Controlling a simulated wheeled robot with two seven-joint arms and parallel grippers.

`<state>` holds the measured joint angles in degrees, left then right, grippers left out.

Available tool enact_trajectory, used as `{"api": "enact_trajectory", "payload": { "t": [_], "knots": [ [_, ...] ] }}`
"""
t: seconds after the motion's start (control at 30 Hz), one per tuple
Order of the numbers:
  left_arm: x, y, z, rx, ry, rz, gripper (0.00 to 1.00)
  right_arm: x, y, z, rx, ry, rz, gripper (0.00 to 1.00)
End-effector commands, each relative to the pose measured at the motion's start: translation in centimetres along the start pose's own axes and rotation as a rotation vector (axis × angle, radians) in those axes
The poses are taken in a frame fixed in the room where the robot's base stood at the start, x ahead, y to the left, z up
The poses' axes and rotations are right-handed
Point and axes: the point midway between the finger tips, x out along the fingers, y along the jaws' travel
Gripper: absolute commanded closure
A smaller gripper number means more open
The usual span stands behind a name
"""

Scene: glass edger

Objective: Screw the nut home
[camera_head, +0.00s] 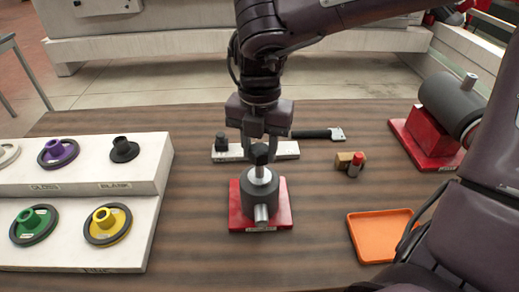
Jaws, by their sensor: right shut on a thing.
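My right gripper (266,137) comes down from above at the middle of the table. Its fingers are shut on a small black nut (261,153). The nut sits directly over a grey post (260,173) on top of a dark grey round spindle block (259,194). The nut appears to touch the post, but how far it is threaded on cannot be told. The block stands on a red base (280,217), and a light shaft end (262,214) faces the front. My left gripper is not in view.
A white stepped rack (105,257) with coloured wheels stands at left. Behind the spindle lie a white strip (285,150) with a dark piece and a black-handled wrench (318,134). An orange tray (380,235), a small red-capped piece (355,164) and a grey motor (447,105) are at right.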

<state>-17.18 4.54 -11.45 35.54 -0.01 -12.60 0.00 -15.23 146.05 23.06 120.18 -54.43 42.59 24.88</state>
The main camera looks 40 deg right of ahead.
Motion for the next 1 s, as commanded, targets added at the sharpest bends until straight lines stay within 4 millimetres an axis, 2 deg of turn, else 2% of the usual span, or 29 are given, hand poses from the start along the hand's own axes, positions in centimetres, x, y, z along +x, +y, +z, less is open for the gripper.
{"api": "enact_trajectory", "payload": {
  "t": [0.03,0.4,0.77,1.0],
  "knots": [
    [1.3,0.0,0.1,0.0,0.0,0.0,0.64,0.7,0.1,0.0,0.085,0.0,0.003,0.92],
    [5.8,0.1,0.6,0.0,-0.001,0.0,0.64,0.8,0.1,0.0,0.735,0.0,0.004,0.92],
    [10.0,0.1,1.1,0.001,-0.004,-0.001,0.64,0.8,0.0,0.0,1.31,0.0,0.003,0.92],
    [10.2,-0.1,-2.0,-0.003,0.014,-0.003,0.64,0.5,0.0,0.0,1.567,0.002,0.0,0.92]
  ]
}}
